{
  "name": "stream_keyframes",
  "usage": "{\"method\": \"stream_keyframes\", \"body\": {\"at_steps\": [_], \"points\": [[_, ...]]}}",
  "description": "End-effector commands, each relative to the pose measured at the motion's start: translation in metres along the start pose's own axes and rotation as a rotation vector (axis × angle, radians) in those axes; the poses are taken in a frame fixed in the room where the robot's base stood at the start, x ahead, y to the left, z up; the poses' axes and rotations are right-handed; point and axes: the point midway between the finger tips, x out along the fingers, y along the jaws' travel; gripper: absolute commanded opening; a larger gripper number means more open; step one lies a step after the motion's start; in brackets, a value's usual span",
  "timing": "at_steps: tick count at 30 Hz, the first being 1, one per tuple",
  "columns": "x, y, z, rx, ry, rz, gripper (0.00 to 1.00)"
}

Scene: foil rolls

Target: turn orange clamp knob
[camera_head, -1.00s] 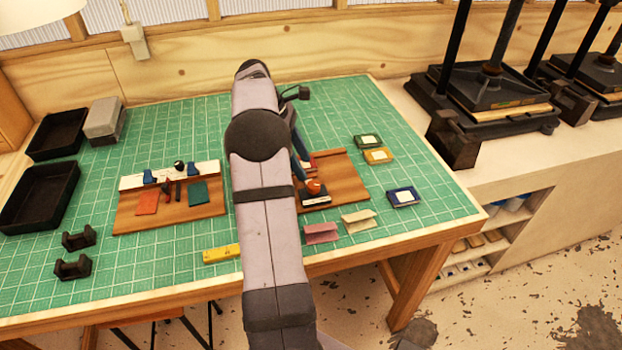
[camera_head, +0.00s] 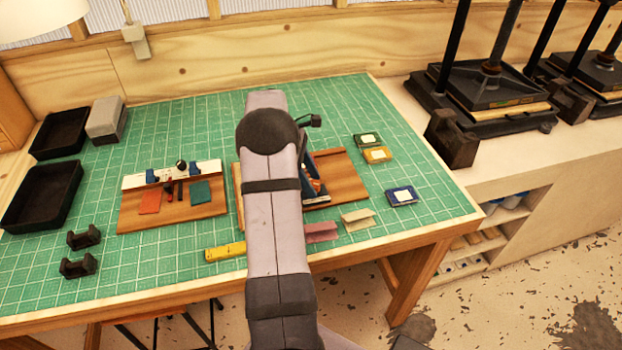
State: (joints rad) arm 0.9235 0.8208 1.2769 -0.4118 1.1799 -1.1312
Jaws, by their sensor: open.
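The right wooden board (camera_head: 345,170) lies on the green mat, partly hidden behind my arm. My gripper (camera_head: 314,178) is over this board, with its dark blue-grey fingers pointing down; the arm covers part of it. The gripper is open. The orange clamp knob (camera_head: 321,187) shows only as a small orange patch at the fingers, low on the board. It cannot be told whether the fingers touch it or are just around it.
The left wooden board (camera_head: 172,217) holds a white rail, an orange piece and a teal piece. A yellow block (camera_head: 225,252), a pink holder (camera_head: 321,232), a cream holder (camera_head: 358,219) and a blue box (camera_head: 401,196) lie nearby. Black trays (camera_head: 42,195) stand at left.

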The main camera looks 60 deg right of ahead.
Motion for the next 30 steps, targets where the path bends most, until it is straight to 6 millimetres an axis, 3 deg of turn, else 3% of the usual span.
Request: {"method": "stream_keyframes", "body": {"at_steps": [1, 6, 20, 30], "points": [[-0.0001, 0.0000, 0.0000, 0.000, 0.000, 0.000, 0.43], [-0.0003, 0.0000, 0.0000, 0.000, 0.000, 0.000, 0.07], [-0.0023, 0.0011, 0.0004, 0.072, 0.001, -0.031, 0.07], [-0.0026, 0.0036, 0.0017, 0.308, 0.000, -0.128, 0.07]]}}
